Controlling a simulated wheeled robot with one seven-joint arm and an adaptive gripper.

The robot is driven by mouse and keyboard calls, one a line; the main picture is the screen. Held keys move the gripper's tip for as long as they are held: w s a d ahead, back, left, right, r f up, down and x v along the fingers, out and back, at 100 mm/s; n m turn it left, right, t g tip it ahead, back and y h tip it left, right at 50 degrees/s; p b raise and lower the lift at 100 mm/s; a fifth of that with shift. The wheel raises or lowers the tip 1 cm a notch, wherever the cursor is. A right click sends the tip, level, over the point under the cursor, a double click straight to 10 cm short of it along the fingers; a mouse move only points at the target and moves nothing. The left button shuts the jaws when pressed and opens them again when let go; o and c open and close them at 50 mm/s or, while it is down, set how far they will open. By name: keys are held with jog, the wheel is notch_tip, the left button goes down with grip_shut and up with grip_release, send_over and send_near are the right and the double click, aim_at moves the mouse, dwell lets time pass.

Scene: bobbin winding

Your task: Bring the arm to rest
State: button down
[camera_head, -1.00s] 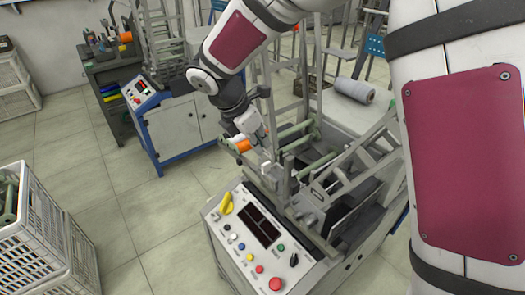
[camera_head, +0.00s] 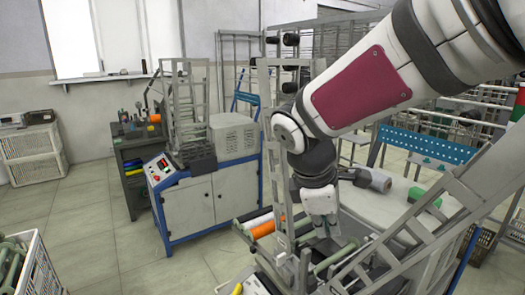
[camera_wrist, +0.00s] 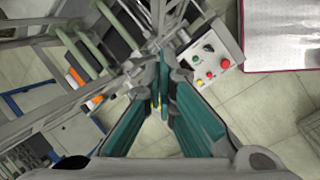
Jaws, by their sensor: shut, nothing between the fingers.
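My arm reaches in from the upper right of the head view and bends down at the wrist. My gripper (camera_head: 326,230) points down over the near winding machine (camera_head: 300,262), to the right of an orange bobbin (camera_head: 266,228). In the wrist view my gripper (camera_wrist: 163,72) has its teal fingers drawn together at the tips, with nothing held. The orange bobbin (camera_wrist: 77,76) shows there too, to the left of the fingers and apart from them.
The machine's control panel (camera_wrist: 211,59) lies right of the fingers in the wrist view. Metal frame rails (camera_head: 420,235) rise close by my gripper on the right. A second winding machine (camera_head: 210,195) stands behind, left. A white crate (camera_head: 38,272) is at the lower left; open floor lies between.

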jog(key=s+d+r+m+t+y, duration=0.1)
jog(key=s+d+m, duration=0.2)
jog(key=s+m, duration=0.5)
jog(key=s+d+r+m+t+y, duration=0.1)
jog(key=s+d+r+m+y, duration=0.1)
jog(key=s+m, duration=0.6)
jog(key=s+d, duration=0.1)
jog(key=s, duration=0.2)
jog(key=shift+d+r, duration=0.2)
jog(key=shift+d, duration=0.15)
